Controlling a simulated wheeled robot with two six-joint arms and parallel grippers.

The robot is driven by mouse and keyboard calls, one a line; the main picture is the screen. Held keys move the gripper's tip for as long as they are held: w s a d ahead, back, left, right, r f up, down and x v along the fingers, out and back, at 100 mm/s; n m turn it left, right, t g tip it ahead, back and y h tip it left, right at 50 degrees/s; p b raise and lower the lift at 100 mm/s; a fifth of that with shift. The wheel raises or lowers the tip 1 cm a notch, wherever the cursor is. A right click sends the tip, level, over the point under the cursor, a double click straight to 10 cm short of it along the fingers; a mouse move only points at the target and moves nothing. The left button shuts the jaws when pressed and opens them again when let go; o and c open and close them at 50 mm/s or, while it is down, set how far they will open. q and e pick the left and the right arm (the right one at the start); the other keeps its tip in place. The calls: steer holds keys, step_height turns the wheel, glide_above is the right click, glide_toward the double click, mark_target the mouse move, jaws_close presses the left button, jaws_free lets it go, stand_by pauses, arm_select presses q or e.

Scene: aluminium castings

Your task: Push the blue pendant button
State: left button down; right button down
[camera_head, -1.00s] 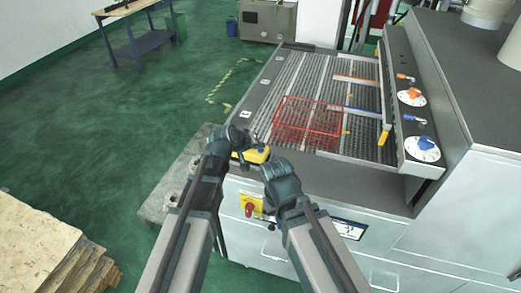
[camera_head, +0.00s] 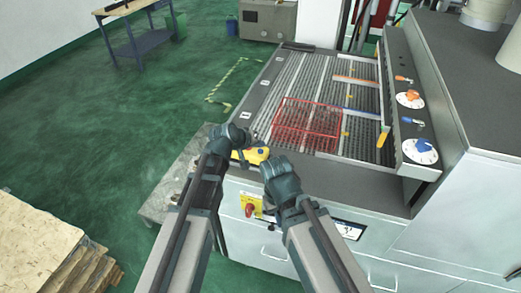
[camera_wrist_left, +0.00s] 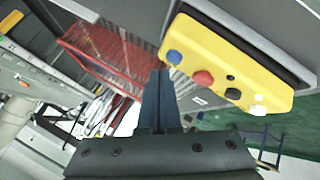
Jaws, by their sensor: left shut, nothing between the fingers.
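The yellow pendant (camera_head: 256,155) is at the front left edge of the grey machine, between my two grippers. The left wrist view shows its face with a blue button (camera_wrist_left: 174,57), a red button (camera_wrist_left: 203,78), a black button (camera_wrist_left: 232,94) and pale buttons. My left gripper (camera_head: 242,139) is shut and empty. Its fingertips (camera_wrist_left: 160,72) appear close beside the blue button in the wrist view; I cannot tell whether they touch it. My right gripper (camera_head: 272,164) is beside the pendant's right end in the head view; its fingers are not clear.
A red wire basket (camera_head: 308,138) stands on the slatted conveyor (camera_head: 360,98) behind the pendant. A panel with dials (camera_head: 420,151) borders it on the right. A stack of boards (camera_head: 35,235) stands at lower left.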

mark_target(259, 155)
arm_select(q)
step_height(259, 155, up, 5)
steer(key=p, duration=0.5)
stand_by(0.8)
steer(key=shift+s+f, duration=0.2)
steer(key=shift+f, duration=0.05)
steer(key=s+a+f+m+g+y+b, duration=0.2)
steer(key=s+f+g+y+b, duration=0.1)
steer(key=s+f+b, duration=0.4)
steer(key=s+a+f+m+g+y+b, duration=0.3)
steer(key=s+f+b, duration=0.4)
steer(key=s+f, duration=0.6)
steer(key=s+g, duration=0.1)
steer(key=s, duration=0.4)
steer(key=shift+s+a+f+m+g+y+b, duration=0.15)
steer(key=shift+a+f+m+g+y+b, duration=0.15)
steer(key=shift+f+g+y+b, duration=0.1)
